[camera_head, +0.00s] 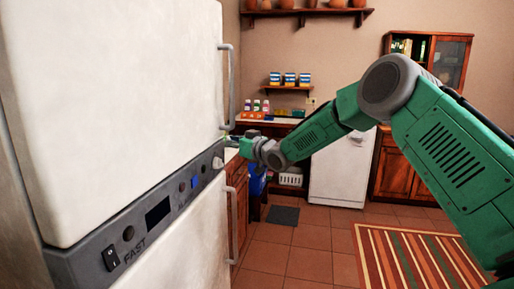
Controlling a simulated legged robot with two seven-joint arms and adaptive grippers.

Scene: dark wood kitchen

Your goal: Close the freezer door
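The large white fridge-freezer fills the left side of the view, with an upper door (115,90), a grey control panel (165,208) and a lower door (190,248). Both doors look flush with the panel; I see no clear gap, and I cannot tell whether either is slightly ajar. A vertical handle (228,88) is on the upper door's right edge and another (232,226) is on the lower door. My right gripper (233,143) is at the panel's right end, just below the upper handle; contact and finger opening are unclear. My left gripper is not in view.
A patterned striped rug (400,258) lies on the tiled floor at lower right. A white appliance (338,172) and wooden cabinets (395,170) stand along the back wall. Open floor (305,262) lies right of the fridge-freezer.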

